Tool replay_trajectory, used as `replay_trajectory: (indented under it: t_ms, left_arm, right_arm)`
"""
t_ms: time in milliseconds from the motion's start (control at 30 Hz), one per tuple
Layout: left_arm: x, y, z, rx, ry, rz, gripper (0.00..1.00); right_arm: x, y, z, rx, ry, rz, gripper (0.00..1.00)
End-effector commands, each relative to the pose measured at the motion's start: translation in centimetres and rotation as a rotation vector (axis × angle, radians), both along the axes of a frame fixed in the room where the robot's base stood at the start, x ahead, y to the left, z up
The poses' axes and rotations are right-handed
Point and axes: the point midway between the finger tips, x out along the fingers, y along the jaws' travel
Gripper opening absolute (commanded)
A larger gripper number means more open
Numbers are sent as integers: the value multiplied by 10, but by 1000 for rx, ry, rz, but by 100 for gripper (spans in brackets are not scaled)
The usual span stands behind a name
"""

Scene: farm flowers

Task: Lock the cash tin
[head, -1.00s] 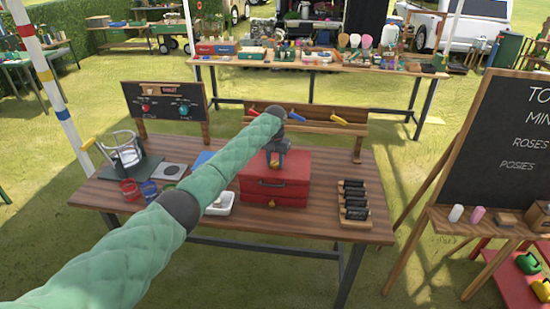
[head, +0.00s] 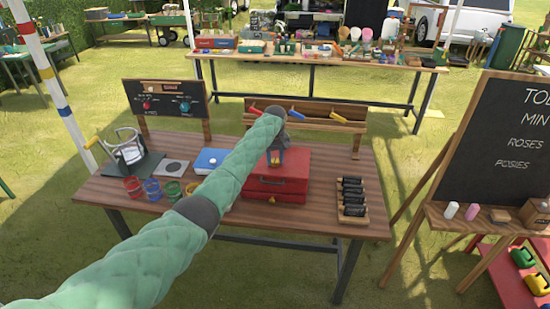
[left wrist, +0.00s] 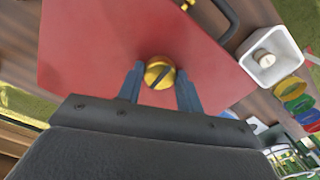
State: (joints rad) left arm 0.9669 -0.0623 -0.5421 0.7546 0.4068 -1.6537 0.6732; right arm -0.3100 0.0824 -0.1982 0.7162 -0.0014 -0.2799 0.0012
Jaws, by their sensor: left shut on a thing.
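The cash tin (head: 290,178) is a closed red box on the wooden table, with a dark handle and a small yellow piece (head: 272,199) on its front. In the left wrist view its red top (left wrist: 95,40) fills much of the picture. A round gold knob (left wrist: 160,74) with a dark slot across it sits on this red surface. My left gripper (head: 275,156) is above the tin, fingers down. In the left wrist view my left gripper (left wrist: 158,80) has its two blue fingers on either side of the knob, shut on it. My right gripper is not in view.
A rack of black rolls (head: 352,197) stands right of the tin. A blue box (head: 209,160), colored cups (head: 152,190) and a wire stand are to the left. A wooden rack with colored-handled tools (head: 300,116) stands behind.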

Motion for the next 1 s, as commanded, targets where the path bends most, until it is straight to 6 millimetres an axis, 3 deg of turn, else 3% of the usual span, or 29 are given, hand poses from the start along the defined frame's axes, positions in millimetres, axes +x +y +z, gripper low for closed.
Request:
replay_trajectory:
  t_ms: [467, 500, 600, 1000]
  left_arm:
    - [1, 0, 1, 0, -2, 12, 13]
    - [1, 0, 1, 0, -2, 12, 42]
    - [1, 0, 1, 0, -2, 12, 58]
    - [1, 0, 7, -1, -1, 11, 58]
  right_arm:
    - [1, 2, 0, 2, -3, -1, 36]
    - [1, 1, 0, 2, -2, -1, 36]
    - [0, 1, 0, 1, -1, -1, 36]
    - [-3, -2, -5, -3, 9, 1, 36]
